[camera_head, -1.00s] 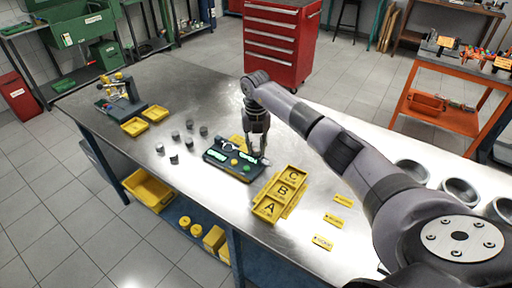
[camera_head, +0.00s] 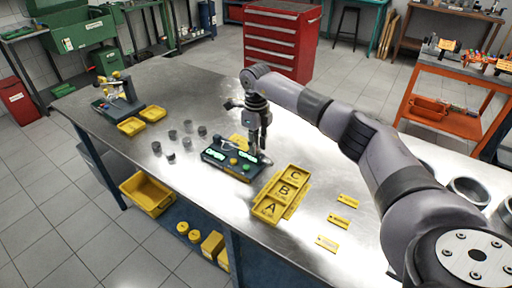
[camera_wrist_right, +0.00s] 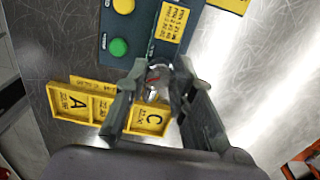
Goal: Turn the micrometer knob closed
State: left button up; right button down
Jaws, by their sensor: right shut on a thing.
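The measuring station (camera_head: 213,163) is a dark box with two lit green displays and a yellow and a green button, lying on the bench. My right gripper (camera_head: 255,155) points down at the station's right end. In the right wrist view, its two fingers (camera_wrist_right: 158,82) are closed around a small shiny metal knob (camera_wrist_right: 155,78) beside the station's edge. The fingers hide much of the knob. The station's dark panel also shows there, with a green button (camera_wrist_right: 119,47) and a yellow label (camera_wrist_right: 173,22). My left gripper is not in view.
A yellow tray marked A, B and C (camera_head: 259,210) lies just in front of the station. Several small grey cylinders (camera_head: 187,126) stand to its left. Yellow tags (camera_head: 340,221) and large metal rings (camera_head: 466,191) lie to the right.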

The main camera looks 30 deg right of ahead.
jog(key=n+b, duration=0.1)
jog(key=n, duration=0.5)
jog(key=shift+n+b, duration=0.3)
jog(key=shift+b, duration=0.05)
jog(key=n+b, duration=0.1)
jog(key=n, duration=0.4)
jog(key=shift+n, duration=0.4)
jog(key=c, duration=1.3)
grip_release()
jog(key=shift+c, duration=0.2)
jog(key=shift+r, duration=0.2)
notch_tip(320, 180, up, 12)
jog(key=shift+f, duration=0.2)
